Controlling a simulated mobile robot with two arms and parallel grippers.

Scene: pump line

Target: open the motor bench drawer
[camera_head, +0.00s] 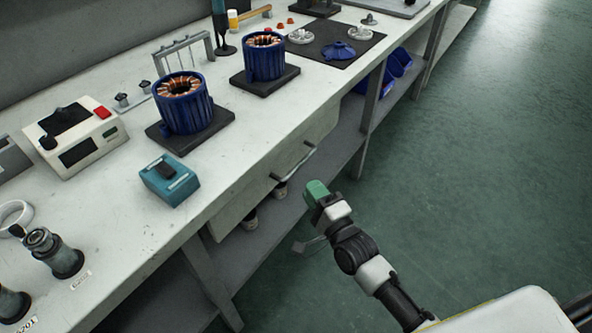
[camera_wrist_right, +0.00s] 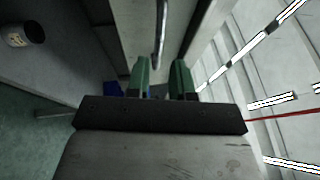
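The motor bench drawer (camera_head: 245,197) is a pale front under the bench top in the head view, and it looks closed. Its handle (camera_head: 294,162) is a thin bar running along that front. My right gripper (camera_head: 316,190) has green fingers and is beside the bench, a little in front of the handle and apart from it. In the right wrist view my right gripper (camera_wrist_right: 161,78) is open and empty. The metal handle (camera_wrist_right: 161,35) shows ahead, in line with the gap between the fingers. My left gripper is not in view.
The bench top (camera_head: 120,215) holds two blue motor stators (camera_head: 183,105) on dark pads, a teal box (camera_head: 169,180) and a cream instrument (camera_head: 75,137). A lower shelf (camera_head: 265,220) with small pots lies under the drawer. The green floor (camera_head: 480,150) at right is clear.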

